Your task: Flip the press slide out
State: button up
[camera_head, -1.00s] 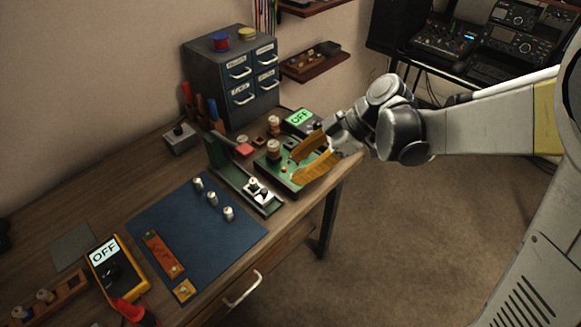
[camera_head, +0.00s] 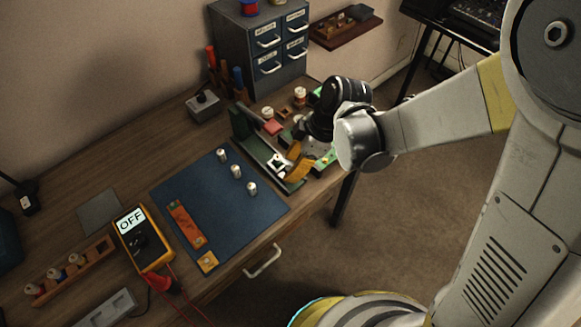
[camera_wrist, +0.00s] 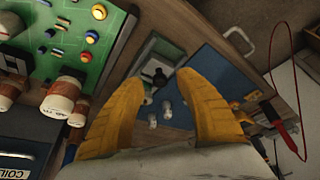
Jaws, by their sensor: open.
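The press (camera_head: 266,158) is a long dark green fixture with an upright plate at its back end. A silver slide piece (camera_head: 277,162) sits near its front end. My gripper (camera_head: 293,162) has orange fingers and is open over the front end of the press. In the wrist view the fingers of my gripper (camera_wrist: 157,82) are spread apart, with the press slide (camera_wrist: 158,76) showing between and beyond their tips. I cannot tell whether a finger touches it. My wrist hides part of the green circuit board behind.
A blue mat (camera_head: 215,217) with several silver knobs lies left of the press. A green circuit board (camera_wrist: 75,40) with tall components stands close on the other side. A multimeter (camera_head: 142,238) reading OFF, a drawer cabinet (camera_head: 262,48) and the table's front edge are near.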

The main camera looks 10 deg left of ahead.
jog(key=shift+a+f, duration=0.2)
jog(key=shift+f, duration=0.25)
grip_shut()
jog(key=shift+s+d, duration=1)
jog(key=shift+d, duration=0.1)
grip_release()
jog(key=shift+d, duration=0.1)
